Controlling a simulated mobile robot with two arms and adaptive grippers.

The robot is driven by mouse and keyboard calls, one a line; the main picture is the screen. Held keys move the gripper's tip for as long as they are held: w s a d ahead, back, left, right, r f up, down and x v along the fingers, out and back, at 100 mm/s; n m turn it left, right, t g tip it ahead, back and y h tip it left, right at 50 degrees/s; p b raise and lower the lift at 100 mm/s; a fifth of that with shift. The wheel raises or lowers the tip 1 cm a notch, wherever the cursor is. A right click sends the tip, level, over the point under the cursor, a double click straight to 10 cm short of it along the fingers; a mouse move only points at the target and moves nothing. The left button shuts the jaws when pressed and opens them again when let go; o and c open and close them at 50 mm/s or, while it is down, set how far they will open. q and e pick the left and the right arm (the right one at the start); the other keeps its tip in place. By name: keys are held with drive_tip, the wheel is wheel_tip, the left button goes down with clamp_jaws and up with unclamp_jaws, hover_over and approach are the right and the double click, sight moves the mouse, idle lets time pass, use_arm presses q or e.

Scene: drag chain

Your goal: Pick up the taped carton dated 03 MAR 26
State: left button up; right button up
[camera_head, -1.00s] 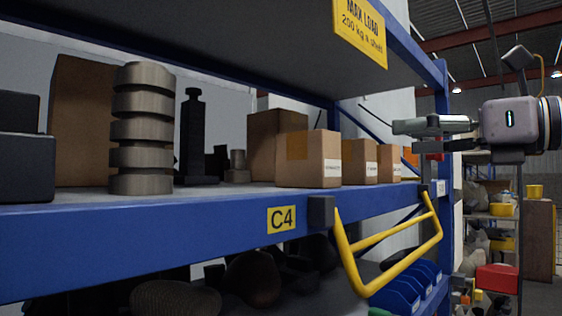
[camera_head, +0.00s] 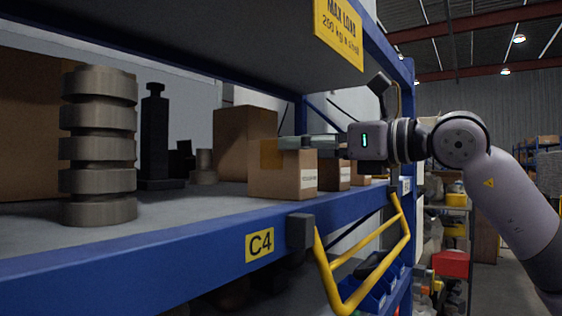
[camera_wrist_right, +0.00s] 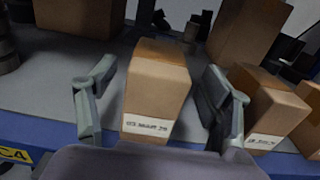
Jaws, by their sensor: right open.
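A small brown carton (camera_head: 283,183) stands near the front edge of the shelf, with a darker tape patch on its upper part and a white label. In the right wrist view the carton (camera_wrist_right: 155,95) stands between the two fingers of my right gripper (camera_wrist_right: 160,70), with a gap on each side. Its label there looks like 03 MAR 26 but is blurred. In the head view my right gripper (camera_head: 290,144) reaches in from the right at the height of the carton's top. It is open. My left gripper is not in view.
Similar labelled cartons stand to the right, one (camera_head: 334,174) close by; it also shows in the wrist view (camera_wrist_right: 268,108). A larger box (camera_head: 243,140) stands behind. A ribbed metal stack (camera_head: 98,150) is at left. A yellow rail (camera_head: 330,270) hangs below the blue shelf edge (camera_head: 180,238).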

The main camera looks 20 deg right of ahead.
drive_tip(key=p+x, duration=0.3)
drive_tip(key=x, duration=0.1)
drive_tip(key=shift+w+a, duration=0.1)
drive_tip(key=shift+a, duration=0.1)
drive_tip(key=shift+w+a+f, duration=0.15)
drive_tip(key=shift+w+a, duration=0.2)
drive_tip(key=shift+w, duration=0.05)
drive_tip(key=shift+s+d, duration=0.15)
drive_tip(key=shift+d, duration=0.05)
drive_tip(key=shift+c, duration=0.6)
drive_tip(key=c, duration=1.2)
drive_tip(key=shift+c, duration=0.4)
